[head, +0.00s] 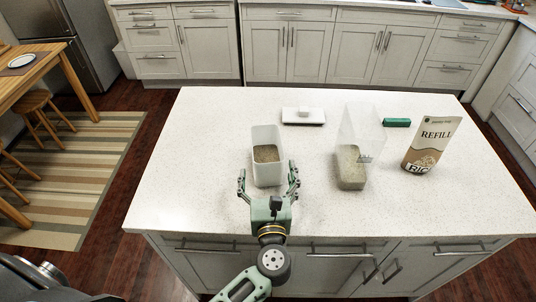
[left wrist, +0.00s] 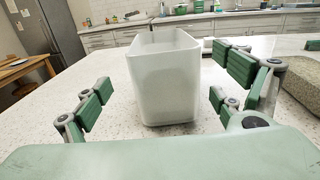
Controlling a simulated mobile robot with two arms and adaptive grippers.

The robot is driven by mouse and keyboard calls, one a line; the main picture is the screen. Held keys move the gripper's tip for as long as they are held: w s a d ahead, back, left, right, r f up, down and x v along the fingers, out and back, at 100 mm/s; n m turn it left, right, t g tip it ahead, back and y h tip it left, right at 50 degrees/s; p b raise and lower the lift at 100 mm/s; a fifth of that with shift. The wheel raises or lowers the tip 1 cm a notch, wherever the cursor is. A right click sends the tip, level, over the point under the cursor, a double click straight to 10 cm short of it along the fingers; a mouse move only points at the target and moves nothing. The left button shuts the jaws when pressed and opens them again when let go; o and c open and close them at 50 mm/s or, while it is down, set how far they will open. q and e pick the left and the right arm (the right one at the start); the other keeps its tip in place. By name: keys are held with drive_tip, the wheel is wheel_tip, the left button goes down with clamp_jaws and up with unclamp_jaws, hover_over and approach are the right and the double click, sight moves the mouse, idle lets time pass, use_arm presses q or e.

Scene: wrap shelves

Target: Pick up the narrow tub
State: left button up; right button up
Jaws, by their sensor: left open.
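The narrow tub (head: 267,173) is a tall, whitish, open-topped container standing upright on the island counter, with grain inside. In the left wrist view the narrow tub (left wrist: 163,85) stands straight ahead, its near wall facing me. My left gripper (head: 268,178) is open and low over the counter at the tub's near side. Its green-padded fingers are spread to the left and right of the tub; in the left wrist view the left gripper (left wrist: 163,78) shows gaps on both sides. No contact is visible. My right gripper is not in view.
A clear container (head: 352,168) with grain stands to the right. Behind are a white lid-like piece (head: 303,117) and a green block (head: 397,122). A refill bag (head: 431,146) stands farther right. The counter (head: 190,165) is clear on the left.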

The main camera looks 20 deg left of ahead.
use_arm(q)
drive_tip(key=x, duration=0.1)
drive_tip(key=p+x, duration=0.1)
drive_tip(key=x, duration=0.1)
drive_tip(key=shift+w+d+r, duration=0.15)
drive_tip(key=shift+r, duration=0.1)
drive_tip(key=p+x, duration=0.1)
drive_tip(key=x, duration=0.1)
drive_tip(key=p+x, duration=0.1)
drive_tip(key=x, duration=0.1)
drive_tip(key=shift+w+d, duration=0.2)
drive_tip(key=shift+w, duration=0.05)
drive_tip(key=shift+w+a+f, duration=0.15)
drive_tip(key=shift+w, duration=0.15)
drive_tip(key=shift+s, duration=0.1)
drive_tip(key=shift+c, duration=0.3)
drive_tip(key=c, duration=1.4)
